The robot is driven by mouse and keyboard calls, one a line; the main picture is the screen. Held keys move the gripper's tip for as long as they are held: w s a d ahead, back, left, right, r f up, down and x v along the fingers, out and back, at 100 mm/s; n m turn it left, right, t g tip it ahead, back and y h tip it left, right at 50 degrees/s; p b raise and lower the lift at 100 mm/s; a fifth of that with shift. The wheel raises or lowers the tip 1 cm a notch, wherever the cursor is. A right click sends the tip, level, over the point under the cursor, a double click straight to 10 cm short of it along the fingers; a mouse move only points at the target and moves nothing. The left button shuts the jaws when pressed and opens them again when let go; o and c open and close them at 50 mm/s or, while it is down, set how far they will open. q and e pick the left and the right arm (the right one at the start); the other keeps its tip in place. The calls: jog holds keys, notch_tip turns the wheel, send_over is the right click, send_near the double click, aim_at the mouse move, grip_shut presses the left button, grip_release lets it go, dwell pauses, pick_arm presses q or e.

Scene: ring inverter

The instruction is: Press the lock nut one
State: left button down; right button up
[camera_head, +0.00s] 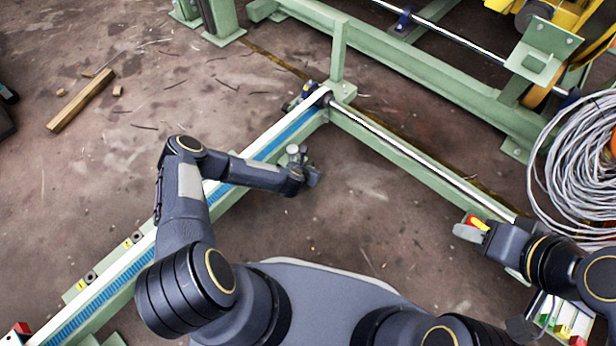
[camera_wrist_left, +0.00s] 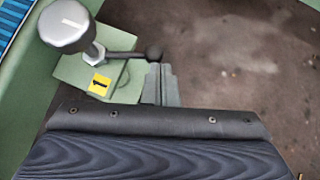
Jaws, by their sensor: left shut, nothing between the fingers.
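In the left wrist view, lock nut one (camera_wrist_left: 95,52) is a small metal nut with a lever ending in a black ball (camera_wrist_left: 153,53). It sits beneath a round silver knob (camera_wrist_left: 68,24), on a green block with a yellow label "1" (camera_wrist_left: 99,84). My left gripper (camera_wrist_left: 160,68) is shut and empty, its tips right by the ball; I cannot tell whether they touch. In the head view the silver knob (camera_head: 295,152) shows small beside my left gripper (camera_head: 314,177). My right gripper (camera_head: 470,233) is by a red and yellow part at the right; its fingers are unclear.
A green rail with a blue strip (camera_head: 105,295) runs under my left arm. A green beam with a metal rod (camera_head: 420,158) closes the far side. A coil of grey cable (camera_head: 580,165) hangs at the right. Bare floor (camera_head: 370,215) lies between the arms.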

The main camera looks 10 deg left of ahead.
pick_arm(q)
jog(key=shift+w+d+b, duration=0.35)
jog(key=shift+w, duration=0.35)
pick_arm(e)
jog(key=shift+d+f, duration=0.3)
jog(key=shift+f, duration=0.2)
pick_arm(q)
jog(key=shift+w+r, duration=0.15)
jog(key=shift+w, duration=0.1)
jog(key=shift+r, duration=0.1)
